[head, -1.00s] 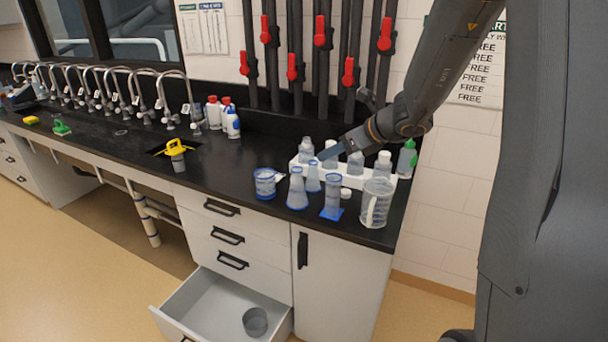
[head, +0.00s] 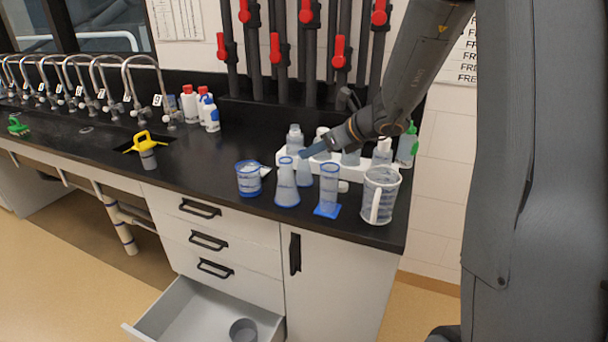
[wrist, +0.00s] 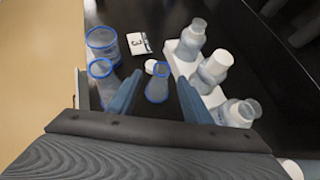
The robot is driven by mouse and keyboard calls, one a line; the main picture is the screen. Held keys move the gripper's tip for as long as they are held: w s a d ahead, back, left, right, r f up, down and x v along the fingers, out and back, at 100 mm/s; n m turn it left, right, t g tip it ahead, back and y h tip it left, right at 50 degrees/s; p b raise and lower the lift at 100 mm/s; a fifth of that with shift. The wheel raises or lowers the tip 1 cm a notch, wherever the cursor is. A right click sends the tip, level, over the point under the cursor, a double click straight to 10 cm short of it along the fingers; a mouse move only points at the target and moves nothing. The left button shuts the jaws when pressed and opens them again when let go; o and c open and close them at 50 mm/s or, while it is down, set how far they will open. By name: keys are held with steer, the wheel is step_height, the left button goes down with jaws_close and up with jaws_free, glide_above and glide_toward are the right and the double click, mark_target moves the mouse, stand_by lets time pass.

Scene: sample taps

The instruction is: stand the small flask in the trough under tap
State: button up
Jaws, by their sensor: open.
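The small flask (head: 304,176), clear with a blue rim, stands on the black bench, partly hidden behind a larger conical flask (head: 286,188) in the head view. In the wrist view the small flask (wrist: 157,88) stands between the two spread fingers of my gripper (wrist: 160,77), with no clear contact. In the head view my gripper (head: 308,152) is just above and behind it, angled down. Several curved taps (head: 130,75) with number tags line the bench at the left. The dark trough (head: 172,139) opens below the nearest tap.
A blue-rimmed beaker (head: 249,182), a cylinder (head: 328,188) and a jug (head: 381,198) stand close by. A white rack (wrist: 185,62) holds bottles beside the flask. A card marked 3 (wrist: 138,43) lies on the bench. A yellow-topped item (head: 146,146) is at the trough. A drawer (head: 190,318) hangs open.

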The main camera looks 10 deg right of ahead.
mark_target(304, 168)
steer(key=shift+p+x, duration=0.95)
steer(key=shift+x, duration=2.4)
steer(key=shift+w+r, duration=0.15)
steer(key=shift+r, duration=0.05)
jaws_close()
